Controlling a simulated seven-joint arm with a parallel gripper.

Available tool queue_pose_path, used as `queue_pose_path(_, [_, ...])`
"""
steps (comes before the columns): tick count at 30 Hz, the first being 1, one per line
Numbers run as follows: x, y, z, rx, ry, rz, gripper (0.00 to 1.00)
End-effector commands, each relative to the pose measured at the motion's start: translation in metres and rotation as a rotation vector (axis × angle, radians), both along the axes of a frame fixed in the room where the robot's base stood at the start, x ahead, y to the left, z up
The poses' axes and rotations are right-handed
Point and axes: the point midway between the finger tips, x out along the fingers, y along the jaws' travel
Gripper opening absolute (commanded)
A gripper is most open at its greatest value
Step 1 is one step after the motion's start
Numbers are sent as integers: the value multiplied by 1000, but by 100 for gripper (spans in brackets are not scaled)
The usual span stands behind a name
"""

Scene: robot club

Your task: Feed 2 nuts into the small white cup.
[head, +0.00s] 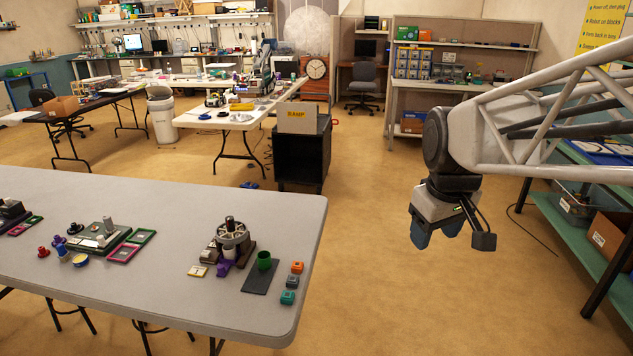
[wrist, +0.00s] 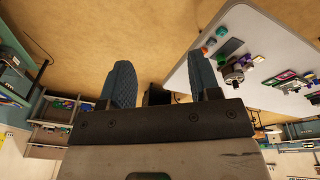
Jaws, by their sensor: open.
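My gripper (head: 437,232) hangs over open floor to the right of the near table, well apart from everything on it. In the wrist view my gripper (wrist: 164,82) shows two blue ridged fingers spread apart with nothing between them. On the table stands a round grey device (head: 232,238) with a dark knob on top. A small white cup-like piece (head: 229,252) sits at its front beside a purple part; I cannot tell surely that it is the cup. Small orange (head: 297,267) and teal (head: 289,297) pieces lie near the right edge; whether they are nuts is unclear.
The near table (head: 150,292) has bare room at its front. A green cup (head: 264,260) stands on a dark plate (head: 259,279). A grey device (head: 97,238) and magenta and green trays (head: 123,253) are at left. A green shelf (head: 570,231) stands at right.

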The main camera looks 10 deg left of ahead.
Motion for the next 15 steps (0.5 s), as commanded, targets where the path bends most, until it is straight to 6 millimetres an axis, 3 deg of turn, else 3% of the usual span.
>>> queue_pose_path(15, [113, 87, 6, -51, 32, 394, 57])
